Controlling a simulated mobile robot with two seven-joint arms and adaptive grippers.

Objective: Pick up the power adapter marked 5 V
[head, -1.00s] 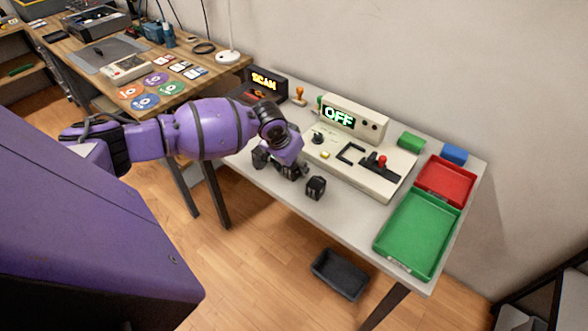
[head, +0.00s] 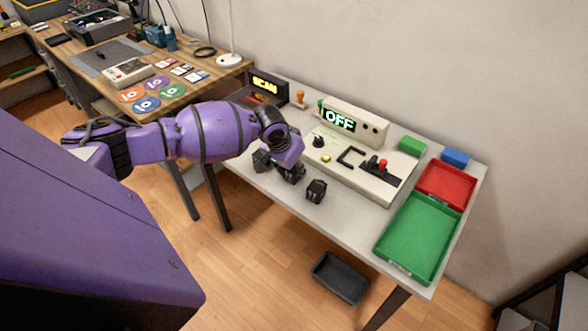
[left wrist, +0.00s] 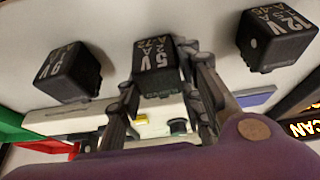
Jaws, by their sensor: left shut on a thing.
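The black power adapter marked 5 V (left wrist: 155,72) is between the fingers of my left gripper (left wrist: 158,66) in the left wrist view, its label facing the camera. The gripper is shut on it. In the head view my left gripper (head: 288,168) is low over the front of the light table, and its wrist partly hides the adapter. I cannot tell whether the adapter is clear of the table top. A 9 V adapter (left wrist: 70,72) stands to the left and a 12 V adapter (left wrist: 276,40) to the right, both apart from the gripper. My right gripper is out of view.
Behind the gripper is a cream console (head: 372,168) with an OFF display and levers. A scanner (head: 262,88) reading SCAN is at the back left. A green tray (head: 418,240) and a red tray (head: 447,186) fill the right end. A black bin (head: 341,278) is on the floor.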

